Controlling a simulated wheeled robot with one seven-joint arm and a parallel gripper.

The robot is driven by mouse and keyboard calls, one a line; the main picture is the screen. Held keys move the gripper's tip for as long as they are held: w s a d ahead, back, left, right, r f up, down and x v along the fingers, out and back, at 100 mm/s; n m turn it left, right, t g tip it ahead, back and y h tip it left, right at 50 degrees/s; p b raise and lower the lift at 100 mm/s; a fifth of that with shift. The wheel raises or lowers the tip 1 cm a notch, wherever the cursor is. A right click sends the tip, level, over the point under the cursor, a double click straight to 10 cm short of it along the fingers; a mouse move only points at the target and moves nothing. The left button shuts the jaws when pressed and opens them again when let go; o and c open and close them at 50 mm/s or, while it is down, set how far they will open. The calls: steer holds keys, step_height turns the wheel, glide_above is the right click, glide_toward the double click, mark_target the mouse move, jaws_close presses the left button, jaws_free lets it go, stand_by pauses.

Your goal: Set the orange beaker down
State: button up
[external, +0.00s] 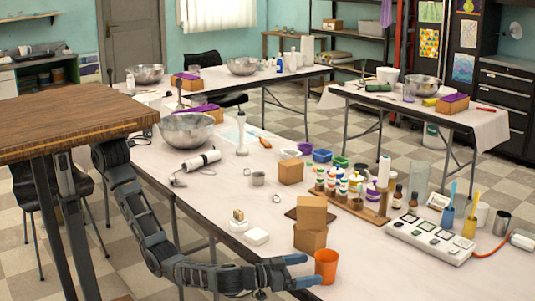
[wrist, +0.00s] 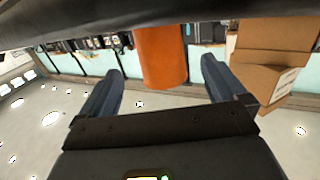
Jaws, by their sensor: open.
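The orange beaker (external: 326,266) stands upright at the near edge of the long white table (external: 285,205), just beyond my fingertips. My gripper (external: 308,270) reaches in from the left, low over the table edge, with its two blue-grey fingers spread apart. In the wrist view, the beaker (wrist: 162,58) shows between the open fingers, with a gap on each side. I see no finger touching it. Its far end in the wrist view is hidden by a dark band along the top.
Cardboard boxes (external: 310,240) stand just behind the beaker. The table right of the beaker is clear.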

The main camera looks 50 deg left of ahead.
mark_target(316, 267)
steer(key=b+x, duration=0.1)
steer(key=x, duration=0.3)
steer(key=shift+w, duration=0.1)
steer(key=shift+c, duration=0.2)
steer(key=c, duration=1.2)
step_height(316, 267, up, 18)
steer(key=p, duration=0.5)
